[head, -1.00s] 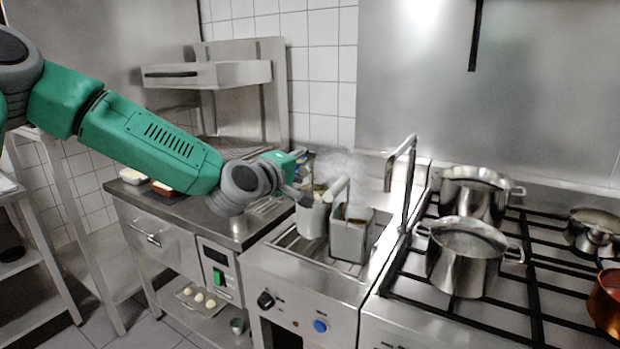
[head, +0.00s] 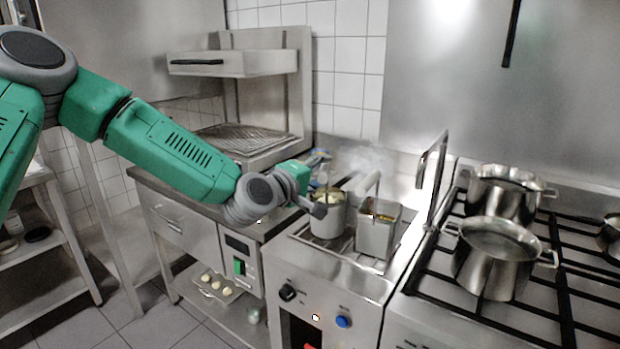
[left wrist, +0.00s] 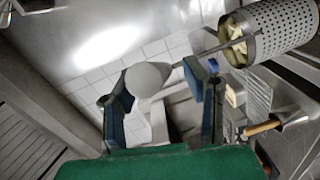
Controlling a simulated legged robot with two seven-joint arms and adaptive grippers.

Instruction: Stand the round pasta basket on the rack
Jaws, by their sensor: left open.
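The round pasta basket (head: 327,220) is a grey metal cylinder with pale food inside. It stands upright on the slatted rack (head: 308,235) of the cooker, left of a square basket (head: 376,238). In the left wrist view the round basket (left wrist: 270,30) is perforated, and a thin rod runs from it to a pale rounded grip (left wrist: 148,78). My left gripper (head: 318,184) is open at the basket's left side. In the left wrist view its blue-padded fingers (left wrist: 160,98) stand apart on either side of the grip; contact cannot be told. My right gripper is out of view.
The square basket's pale handle rises close to the round basket. Steam (head: 352,163) drifts behind them. A tall tap (head: 436,180) and pots (head: 492,258) on the stove stand to the right. A grill unit (head: 240,62) stands behind my left arm.

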